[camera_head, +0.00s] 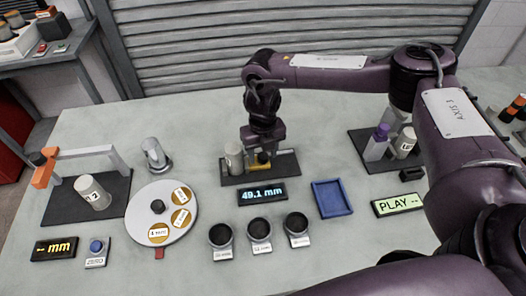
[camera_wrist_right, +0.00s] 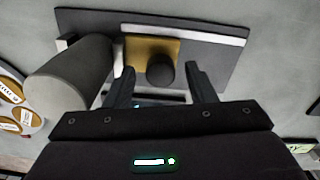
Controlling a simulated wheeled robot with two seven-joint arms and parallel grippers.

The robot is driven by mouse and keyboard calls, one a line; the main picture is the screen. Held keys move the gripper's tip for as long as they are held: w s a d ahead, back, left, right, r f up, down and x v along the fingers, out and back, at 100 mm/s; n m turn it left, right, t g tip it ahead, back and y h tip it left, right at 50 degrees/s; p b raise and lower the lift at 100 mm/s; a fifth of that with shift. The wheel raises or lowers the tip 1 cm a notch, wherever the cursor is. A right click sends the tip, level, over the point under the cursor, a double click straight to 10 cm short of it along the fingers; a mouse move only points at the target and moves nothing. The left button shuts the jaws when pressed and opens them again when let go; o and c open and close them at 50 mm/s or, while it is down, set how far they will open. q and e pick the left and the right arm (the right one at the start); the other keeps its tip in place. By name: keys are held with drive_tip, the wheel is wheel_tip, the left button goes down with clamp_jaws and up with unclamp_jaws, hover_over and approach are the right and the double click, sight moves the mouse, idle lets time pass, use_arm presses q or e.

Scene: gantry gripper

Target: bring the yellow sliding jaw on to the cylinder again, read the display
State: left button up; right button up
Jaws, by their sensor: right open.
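The yellow sliding jaw (camera_wrist_right: 145,47) sits on a pale rail of a dark gauge plate (camera_wrist_right: 215,65); it carries a dark round knob (camera_wrist_right: 160,71). The grey cylinder (camera_wrist_right: 72,78) stands upright left of the jaw; it also shows in the head view (camera_head: 233,157). Jaw and cylinder are very close, and I cannot tell whether they touch. My right gripper (camera_wrist_right: 162,82) is open, its fingers on either side of the knob without visibly pinching it. In the head view the gripper partly hides the jaw. The display (camera_head: 262,195) reads 49.1 mm. My left gripper is out of view.
Three dark round cups (camera_head: 259,230) stand in front of the display, with a blue tray (camera_head: 331,198) to the right. A round dial plate (camera_head: 190,220) and an orange-ended gauge (camera_head: 45,170) stand left. A PLAY display (camera_head: 398,205) lies near my right arm.

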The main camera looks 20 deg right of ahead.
sight(263, 156)
wheel_tip(263, 156, up, 8)
drive_tip(key=shift+f+b, duration=0.1)
drive_tip(key=shift+b, duration=0.2)
idle(1.1)
